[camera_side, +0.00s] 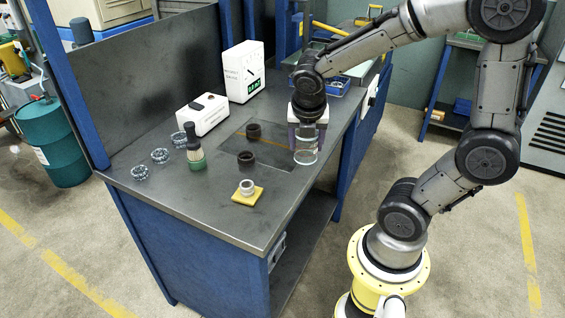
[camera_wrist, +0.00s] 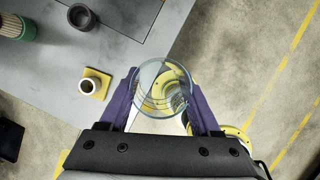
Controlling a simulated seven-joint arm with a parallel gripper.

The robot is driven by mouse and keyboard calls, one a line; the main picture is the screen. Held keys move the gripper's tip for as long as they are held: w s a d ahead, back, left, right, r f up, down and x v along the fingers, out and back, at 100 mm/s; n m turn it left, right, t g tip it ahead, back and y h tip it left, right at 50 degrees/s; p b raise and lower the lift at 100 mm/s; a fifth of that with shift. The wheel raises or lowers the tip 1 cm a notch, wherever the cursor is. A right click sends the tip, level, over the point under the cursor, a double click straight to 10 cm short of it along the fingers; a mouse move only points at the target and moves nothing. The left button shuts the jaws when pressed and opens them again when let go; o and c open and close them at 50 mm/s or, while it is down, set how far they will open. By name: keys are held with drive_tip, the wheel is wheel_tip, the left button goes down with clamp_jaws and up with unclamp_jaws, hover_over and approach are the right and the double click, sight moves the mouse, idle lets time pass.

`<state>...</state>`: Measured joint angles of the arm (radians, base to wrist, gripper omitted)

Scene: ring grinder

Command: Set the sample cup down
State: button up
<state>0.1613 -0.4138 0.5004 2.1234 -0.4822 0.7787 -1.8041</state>
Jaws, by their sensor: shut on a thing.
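The sample cup is a clear glass cylinder (camera_side: 306,157), also large in the middle of the wrist view (camera_wrist: 165,92). My gripper (camera_side: 307,136) points down and is shut on the cup, with a purple finger on each side of it in the wrist view (camera_wrist: 164,105). In the side view the cup appears in front of the bench's right edge; in the wrist view floor and my yellow base show through it. I cannot tell the exact gap between its bottom and the bench.
The grey bench top (camera_side: 215,205) carries a yellow pad (camera_side: 241,198) with a pale ring (camera_side: 246,187), dark cups (camera_side: 245,158) (camera_side: 253,131), a green brush (camera_side: 195,155), several glass dishes (camera_side: 160,156), a white device (camera_side: 203,114) and a white meter (camera_side: 243,72).

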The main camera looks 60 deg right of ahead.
drive_tip(key=w+d+f, duration=0.1)
drive_tip(key=w+f, duration=0.1)
drive_tip(key=w+d+f, duration=0.1)
drive_tip(key=w+f, duration=0.1)
drive_tip(key=w, duration=0.1)
drive_tip(key=w+d+f, duration=0.1)
drive_tip(key=w+f, duration=0.1)
drive_tip(key=shift+w+d+f, duration=0.15)
drive_tip(key=shift+f, duration=0.2)
drive_tip(key=shift+w+d+f, duration=0.1)
drive_tip(key=shift+w+f, duration=0.1)
drive_tip(key=shift+f, duration=0.8)
drive_tip(key=shift+w+d+f, duration=0.1)
drive_tip(key=shift+w+f, duration=0.05)
drive_tip(key=shift+f, duration=0.85)
drive_tip(key=shift+f, duration=0.15)
drive_tip(key=o, duration=1.3)
drive_tip(key=shift+o, duration=0.2)
